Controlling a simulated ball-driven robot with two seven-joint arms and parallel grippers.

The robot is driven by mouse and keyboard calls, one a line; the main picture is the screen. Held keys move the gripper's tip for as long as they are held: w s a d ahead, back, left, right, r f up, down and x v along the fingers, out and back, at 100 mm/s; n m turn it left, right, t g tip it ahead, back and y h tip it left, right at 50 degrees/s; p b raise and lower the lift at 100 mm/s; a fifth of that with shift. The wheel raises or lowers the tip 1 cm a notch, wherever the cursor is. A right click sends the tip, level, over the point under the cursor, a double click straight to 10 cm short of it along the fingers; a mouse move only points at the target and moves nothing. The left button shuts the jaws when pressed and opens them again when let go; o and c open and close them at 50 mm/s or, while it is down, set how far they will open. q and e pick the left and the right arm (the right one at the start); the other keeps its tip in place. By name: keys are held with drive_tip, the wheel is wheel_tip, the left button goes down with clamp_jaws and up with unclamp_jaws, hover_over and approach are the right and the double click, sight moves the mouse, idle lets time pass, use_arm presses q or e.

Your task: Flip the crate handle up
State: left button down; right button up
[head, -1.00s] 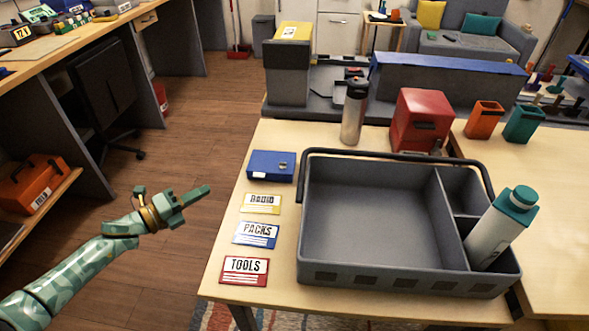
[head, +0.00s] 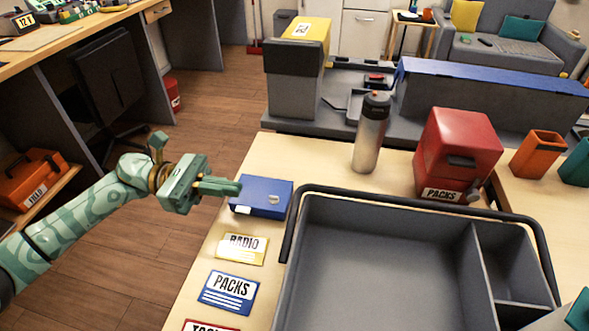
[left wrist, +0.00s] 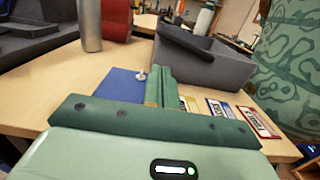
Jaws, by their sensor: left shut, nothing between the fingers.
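The grey crate (head: 380,275) stands on the light wood table, with one large compartment and smaller ones on its right. Its dark handle (head: 420,200) lies low around the crate's far rim. The crate also shows in the left wrist view (left wrist: 222,68). My left gripper (head: 236,187) is shut and empty. It is at the table's left edge, close to the blue box and left of the handle; whether it touches the box I cannot tell. Its fingers also show in the left wrist view (left wrist: 160,80). My right gripper is not in view.
The blue box (head: 264,195) sits between my left gripper and the handle. Labels for radio (head: 240,248) and packs (head: 228,291) lie left of the crate. A steel bottle (head: 371,132) and a red box (head: 458,150) stand behind it.

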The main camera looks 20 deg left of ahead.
use_arm(q)
drive_tip(key=shift+w, duration=0.45)
drive_tip(key=shift+s, duration=0.15)
drive_tip(key=shift+d, duration=0.25)
drive_tip(key=x, duration=0.8)
drive_tip(key=shift+d+r, duration=0.1)
drive_tip(key=shift+d, duration=0.3)
drive_tip(key=shift+w+d, duration=0.25)
drive_tip(key=shift+d, duration=0.15)
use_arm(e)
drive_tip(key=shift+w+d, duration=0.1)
